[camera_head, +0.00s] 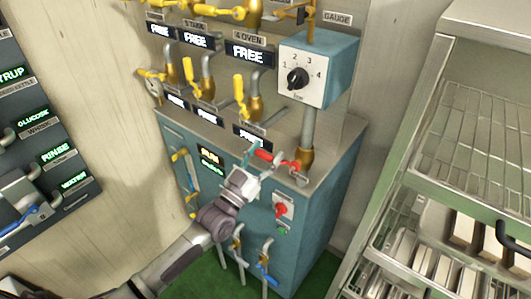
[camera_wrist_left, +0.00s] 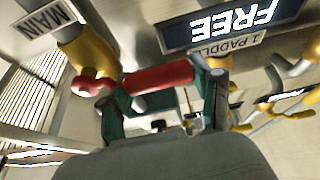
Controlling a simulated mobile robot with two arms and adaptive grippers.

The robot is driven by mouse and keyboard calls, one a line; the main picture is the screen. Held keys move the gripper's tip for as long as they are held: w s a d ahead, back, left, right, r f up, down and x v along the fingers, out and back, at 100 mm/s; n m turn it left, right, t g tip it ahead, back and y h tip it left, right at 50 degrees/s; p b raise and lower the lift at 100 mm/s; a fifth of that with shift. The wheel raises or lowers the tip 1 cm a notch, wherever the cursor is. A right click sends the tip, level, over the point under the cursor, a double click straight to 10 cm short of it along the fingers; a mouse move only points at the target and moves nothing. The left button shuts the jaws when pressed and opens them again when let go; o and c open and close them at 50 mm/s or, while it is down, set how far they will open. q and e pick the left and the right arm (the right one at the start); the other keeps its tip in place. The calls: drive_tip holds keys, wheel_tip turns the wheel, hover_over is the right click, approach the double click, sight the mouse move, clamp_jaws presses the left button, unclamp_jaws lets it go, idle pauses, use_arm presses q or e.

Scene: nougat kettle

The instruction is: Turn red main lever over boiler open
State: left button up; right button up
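The red main lever (camera_head: 277,159) sits on the brass valve (camera_head: 305,157) at the foot of the grey pipe, over the top front edge of the blue boiler cabinet (camera_head: 325,200). In the left wrist view, the red handle (camera_wrist_left: 150,78) runs roughly level from the brass valve beside the MAIN label (camera_wrist_left: 45,30). My left gripper (camera_head: 256,160) is at the handle. Its two teal fingers stand apart, one near each end of the handle's visible length. Whether they touch it cannot be told. My right gripper is not in view.
The gauge box with a black knob (camera_head: 298,78) stands above the lever. Yellow-handled valves (camera_head: 240,95) are to its left. A red button (camera_head: 281,210) is on the cabinet front below. A wire-shelf rack (camera_head: 460,130) stands at the right, a control panel (camera_head: 40,130) at the left.

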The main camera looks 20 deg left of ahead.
use_arm(q)
clamp_jaws()
